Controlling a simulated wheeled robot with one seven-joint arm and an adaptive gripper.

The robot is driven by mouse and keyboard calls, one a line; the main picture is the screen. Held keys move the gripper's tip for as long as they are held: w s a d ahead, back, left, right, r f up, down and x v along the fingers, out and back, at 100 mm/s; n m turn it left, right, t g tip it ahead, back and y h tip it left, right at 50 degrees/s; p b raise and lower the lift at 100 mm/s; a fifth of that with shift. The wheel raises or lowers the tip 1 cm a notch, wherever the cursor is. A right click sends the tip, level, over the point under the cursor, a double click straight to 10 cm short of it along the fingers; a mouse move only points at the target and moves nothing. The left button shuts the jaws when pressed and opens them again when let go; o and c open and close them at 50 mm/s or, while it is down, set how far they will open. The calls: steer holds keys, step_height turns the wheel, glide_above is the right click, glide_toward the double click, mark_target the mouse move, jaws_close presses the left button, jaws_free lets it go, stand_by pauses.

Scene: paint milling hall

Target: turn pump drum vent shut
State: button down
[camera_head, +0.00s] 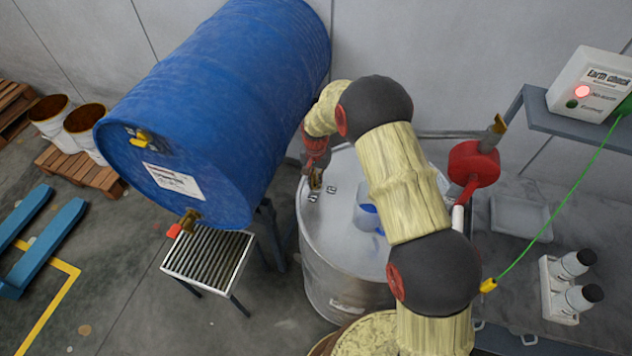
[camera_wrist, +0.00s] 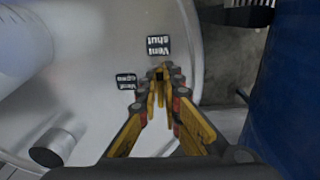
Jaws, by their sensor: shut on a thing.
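The pump drum (camera_head: 335,285) is a pale steel drum with a flat lid, standing in the middle of the head view. Its lid (camera_wrist: 90,120) fills much of the wrist view. Two black labels are on the lid: "Vent shut" (camera_wrist: 158,45), just beyond my fingertips, and "Vent open" (camera_wrist: 126,81), to their left. My gripper (camera_wrist: 163,78) is low over the lid near its rim, its fingers closed on the vent. The vent is mostly hidden between the fingertips, so its angle is hard to tell. My gripper also shows in the head view (camera_head: 316,182).
A large blue drum (camera_head: 215,100) lies on its side at left, close to my gripper; its blue side (camera_wrist: 290,95) borders the wrist view. A grated stand (camera_head: 208,262) is below it. A red pump part (camera_head: 472,165) and a green cable (camera_head: 550,230) are at right.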

steer(key=shift+w+r, duration=0.1)
steer(key=c, duration=2)
jaws_free()
step_height(320, 180, up, 12)
steer(key=shift+f, duration=0.1)
